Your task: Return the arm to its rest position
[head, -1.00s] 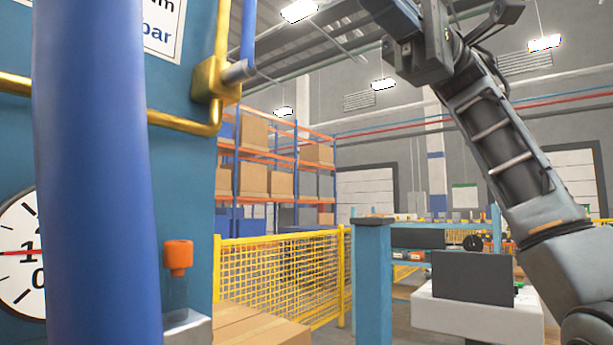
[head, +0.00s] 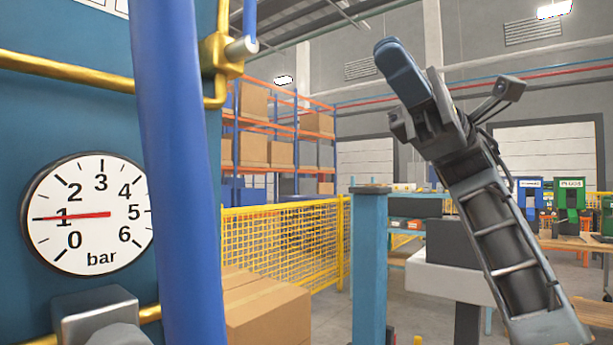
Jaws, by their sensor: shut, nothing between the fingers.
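My gripper (head: 401,72) is at the upper right of the head view, at the end of my raised arm (head: 500,230). Its blue-grey fingers lie together, shut, and point up and to the left. Nothing shows between them. The gripper is in free air, apart from the blue compressor panel (head: 120,130) at left.
A pressure gauge (head: 95,213) sits on the panel, its red needle near 1 bar, beside a thick blue hose (head: 185,170) and yellow pipes (head: 60,68). Cardboard boxes (head: 265,315), a yellow mesh fence (head: 280,245) and a blue post (head: 370,265) stand in the middle.

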